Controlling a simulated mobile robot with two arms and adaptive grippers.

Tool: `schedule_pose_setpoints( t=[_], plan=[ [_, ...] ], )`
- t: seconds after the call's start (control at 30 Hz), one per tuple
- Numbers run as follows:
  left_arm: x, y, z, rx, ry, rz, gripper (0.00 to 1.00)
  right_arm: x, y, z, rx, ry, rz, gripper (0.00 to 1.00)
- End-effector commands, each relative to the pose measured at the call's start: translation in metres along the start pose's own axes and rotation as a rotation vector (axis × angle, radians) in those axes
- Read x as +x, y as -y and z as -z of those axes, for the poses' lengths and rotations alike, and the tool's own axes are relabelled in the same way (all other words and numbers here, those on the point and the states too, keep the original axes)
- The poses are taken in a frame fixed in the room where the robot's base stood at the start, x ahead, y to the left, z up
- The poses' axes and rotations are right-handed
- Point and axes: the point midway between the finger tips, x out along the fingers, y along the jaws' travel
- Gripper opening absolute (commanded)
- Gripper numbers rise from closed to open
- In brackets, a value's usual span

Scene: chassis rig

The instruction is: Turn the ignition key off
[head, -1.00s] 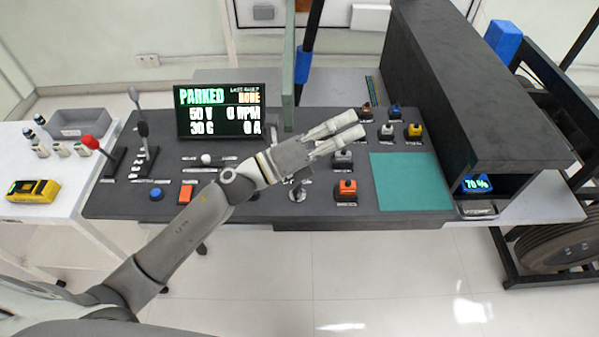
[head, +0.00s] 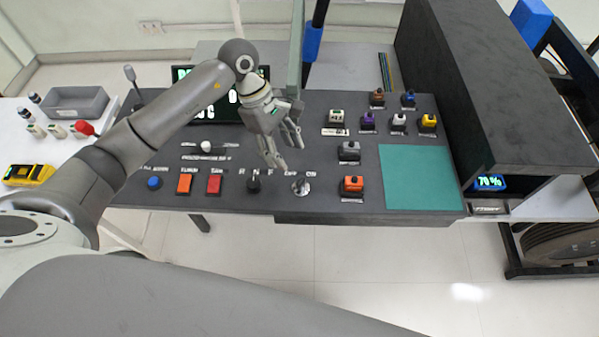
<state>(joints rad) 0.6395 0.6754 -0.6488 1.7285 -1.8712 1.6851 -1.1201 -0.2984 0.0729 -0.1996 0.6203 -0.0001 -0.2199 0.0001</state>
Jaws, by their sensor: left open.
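The ignition key switch (head: 301,187) is a small silver piece on the front part of the dark console, below lettering that seems to read OFF and ON. Which way the key points is too small to tell. My left gripper (head: 290,157) is open and empty, fingers pointing down toward the console. It is just above and behind the key switch in the picture, apart from it. My right gripper is not in view.
A dark knob (head: 254,183) and red button (head: 214,184) lie left of the key. An orange-topped switch (head: 352,185) and green mat (head: 420,178) lie right. A green upright panel (head: 296,50) stands behind. My arm partly hides the display (head: 262,75).

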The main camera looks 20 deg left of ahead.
Motion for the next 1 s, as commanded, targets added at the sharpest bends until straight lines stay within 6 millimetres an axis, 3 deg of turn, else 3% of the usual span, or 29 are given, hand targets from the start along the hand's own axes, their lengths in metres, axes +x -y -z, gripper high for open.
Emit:
schedule_pose_setpoints(
  t=[0.5,0.7,0.97,1.0],
  plan=[
    [0.087,0.001,-0.003,-0.003,0.007,0.001,0.50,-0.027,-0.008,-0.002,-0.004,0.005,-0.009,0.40],
    [0.101,0.001,-0.002,-0.002,0.005,0.000,0.50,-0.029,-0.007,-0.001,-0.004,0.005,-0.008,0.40],
    [0.102,0.000,-0.002,-0.001,0.005,-0.001,0.50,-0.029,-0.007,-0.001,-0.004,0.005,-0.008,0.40],
    [0.102,0.000,-0.002,-0.001,0.005,-0.001,0.45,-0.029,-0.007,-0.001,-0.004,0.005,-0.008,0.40]
  ],
)
